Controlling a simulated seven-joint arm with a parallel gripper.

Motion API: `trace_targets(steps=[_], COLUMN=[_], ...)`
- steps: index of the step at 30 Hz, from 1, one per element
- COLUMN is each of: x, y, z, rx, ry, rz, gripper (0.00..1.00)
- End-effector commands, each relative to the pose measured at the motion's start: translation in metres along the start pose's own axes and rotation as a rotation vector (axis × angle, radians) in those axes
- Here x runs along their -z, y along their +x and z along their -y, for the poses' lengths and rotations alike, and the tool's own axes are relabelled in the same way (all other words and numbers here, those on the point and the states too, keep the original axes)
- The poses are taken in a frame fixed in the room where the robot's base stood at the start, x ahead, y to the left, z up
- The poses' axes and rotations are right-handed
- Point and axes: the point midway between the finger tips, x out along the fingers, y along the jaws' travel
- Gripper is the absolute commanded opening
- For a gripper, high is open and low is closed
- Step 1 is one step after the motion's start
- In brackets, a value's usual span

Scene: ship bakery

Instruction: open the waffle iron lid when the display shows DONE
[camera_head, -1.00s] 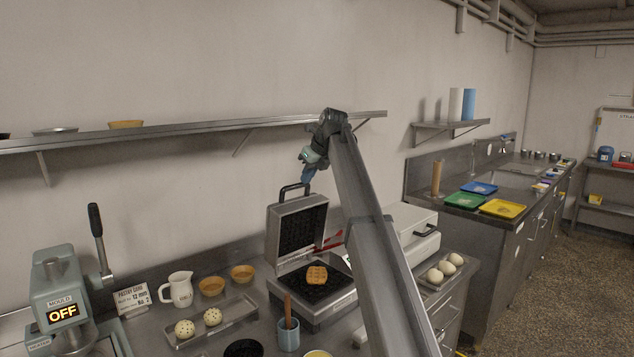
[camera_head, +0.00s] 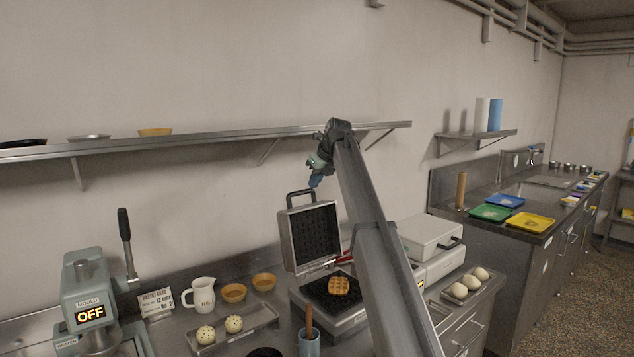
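The waffle iron (camera_head: 334,316) stands on the counter with its lid (camera_head: 311,238) raised upright and its black handle (camera_head: 301,194) at the top. A browned waffle (camera_head: 339,286) lies on the dark lower plate. The iron's display cannot be made out; my arm covers part of the iron's right side. My gripper (camera_head: 316,181) is above and slightly right of the lid handle, apart from it in the picture. Its blue fingers point down. They are too small to tell whether they are open or shut.
A wall shelf (camera_head: 220,138) runs behind my arm. A mould press (camera_head: 90,290) reading OFF stands at left. A tray (camera_head: 262,318) with dotted balls, a jug (camera_head: 201,295) and a blue cup (camera_head: 309,345) are left of the iron. A second, white-lidded appliance (camera_head: 428,232) is at right.

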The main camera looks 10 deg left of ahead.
Motion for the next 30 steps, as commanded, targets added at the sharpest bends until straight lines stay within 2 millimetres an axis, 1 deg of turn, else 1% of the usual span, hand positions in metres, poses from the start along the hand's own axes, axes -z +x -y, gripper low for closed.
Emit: trace_targets(steps=[13, 17, 20, 24, 30], x=[0.0, 0.001, 0.003, 0.007, -0.018], y=[0.0, -0.005, -0.016, -0.04, -0.073], z=[0.0, 0.0, 0.0, -0.001, 0.001], rx=[0.0, 0.0, 0.001, 0.001, 0.0], ry=[0.0, 0.0, 0.0, 0.0, -0.001], rz=[0.0, 0.001, 0.001, 0.002, 0.002], gripper=[0.0, 0.0, 0.0, 0.0, 0.0])
